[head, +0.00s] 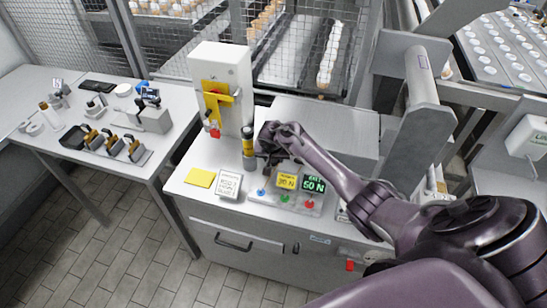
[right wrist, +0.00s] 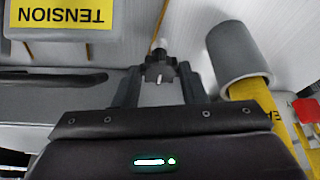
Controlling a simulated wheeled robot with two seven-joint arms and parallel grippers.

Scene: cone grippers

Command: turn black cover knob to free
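The black lobed knob (right wrist: 160,68) with a light stem shows in the right wrist view, between the two dark fingers of my right gripper (right wrist: 160,84). The fingers stand close on either side of it. I cannot tell whether they touch it. In the head view my right gripper (head: 268,156) is at the machine's top, beside the yellow-and-dark cylinder (head: 248,146). The knob is hard to make out there. My left gripper is not in view.
A control box (head: 285,198) with buttons and two small displays lies just in front of my right gripper. A white column (head: 222,85) with a yellow bracket stands behind left. A yellow pad (head: 200,177) and a printed card (head: 229,185) lie at left. A side table (head: 172,145) holds tools.

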